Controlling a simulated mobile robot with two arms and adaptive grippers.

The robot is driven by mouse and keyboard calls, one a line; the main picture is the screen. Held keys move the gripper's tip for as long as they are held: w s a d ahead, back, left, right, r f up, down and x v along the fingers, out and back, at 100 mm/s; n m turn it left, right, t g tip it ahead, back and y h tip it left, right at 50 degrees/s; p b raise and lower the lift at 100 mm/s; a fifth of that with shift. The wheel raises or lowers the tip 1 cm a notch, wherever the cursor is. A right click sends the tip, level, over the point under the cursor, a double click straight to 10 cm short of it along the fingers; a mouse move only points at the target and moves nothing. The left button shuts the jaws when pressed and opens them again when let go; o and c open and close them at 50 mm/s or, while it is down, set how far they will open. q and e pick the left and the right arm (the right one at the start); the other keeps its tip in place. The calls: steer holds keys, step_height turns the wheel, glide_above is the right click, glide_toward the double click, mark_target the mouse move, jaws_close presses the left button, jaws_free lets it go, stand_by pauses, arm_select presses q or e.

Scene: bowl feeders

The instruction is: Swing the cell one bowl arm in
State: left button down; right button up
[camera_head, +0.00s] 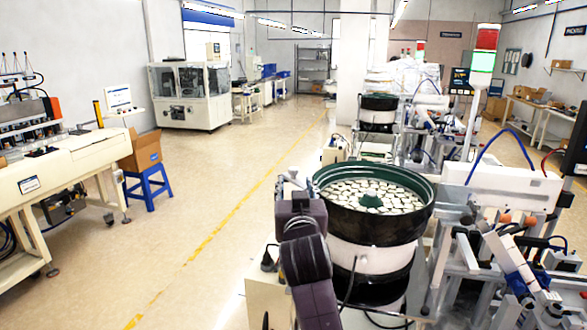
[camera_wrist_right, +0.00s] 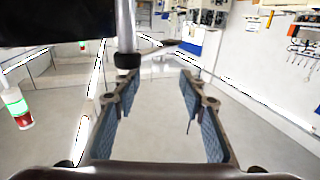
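A round dark green bowl feeder (camera_head: 325,207), with many pale flat parts in it, stands on a white and black base in the head view. My right gripper (camera_head: 293,182) shows at the bowl's left side, with my dark purple wrist below it. In the right wrist view my gripper (camera_wrist_right: 158,84) is open, its two blue-padded fingers apart with nothing between them. An upright grey post (camera_wrist_right: 126,28) with a black collar stands beyond the left finger. A slim bar (camera_wrist_right: 162,48) reaches across ahead of the fingertips; I cannot tell whether it is the bowl arm. My left gripper is out of view.
A second bowl feeder (camera_head: 379,102) stands farther back. A signal tower (camera_head: 484,62) and machine frames crowd the right. A blue stool (camera_head: 149,185) with a cardboard box (camera_head: 141,150) stands left. The floor with the yellow line (camera_head: 215,232) is clear.

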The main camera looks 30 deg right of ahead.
mark_target(294, 174)
steer(key=p+x, duration=0.2)
steer(key=x, duration=0.5)
steer(key=shift+w+d, duration=0.1)
steer(key=shift+w+d+f, duration=0.1)
steer(key=shift+w+d, duration=0.15)
steer(key=shift+w, duration=0.2)
steer(key=shift+c, duration=0.5)
jaws_close()
